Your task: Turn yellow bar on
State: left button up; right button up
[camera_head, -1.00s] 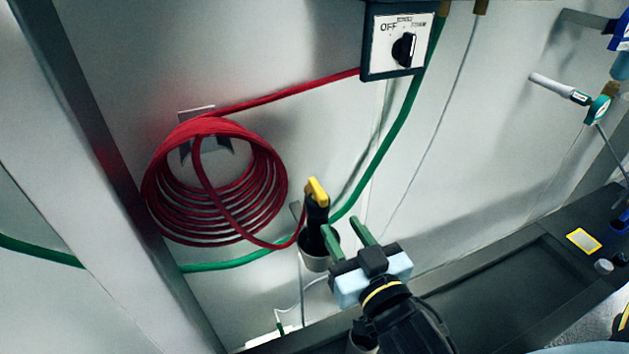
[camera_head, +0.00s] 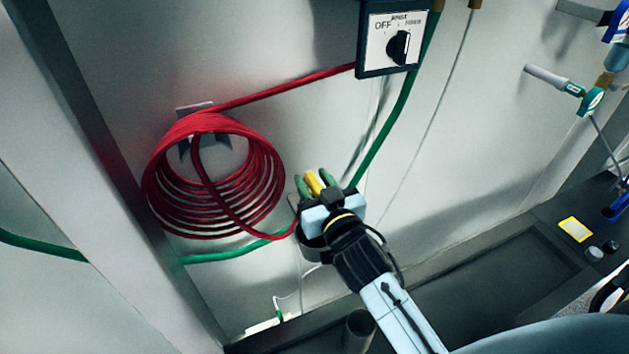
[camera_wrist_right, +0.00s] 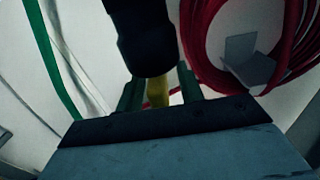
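The yellow bar (camera_head: 313,185) tops a dark tool that hangs beside the red hose coil on the wall. My right gripper (camera_head: 315,178) has its two green fingers on either side of the bar. The right wrist view shows the yellow bar (camera_wrist_right: 157,92) between the fingers (camera_wrist_right: 160,88), with gaps visible, so the gripper looks open around it. The tool's black body (camera_wrist_right: 148,38) crosses the top of that view. In the head view my gripper hides most of the tool. My left gripper is not in view.
The red hose coil (camera_head: 180,225) is just left of my gripper. A switch box (camera_head: 375,60) with a black knob is above right. A green hose (camera_head: 385,145) runs behind the tool.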

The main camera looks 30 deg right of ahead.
grip_shut()
jog(key=shift+m+h+b, duration=0.45)
jog(key=shift+m+h, duration=0.05)
jog(key=shift+h, duration=0.3)
grip_release()
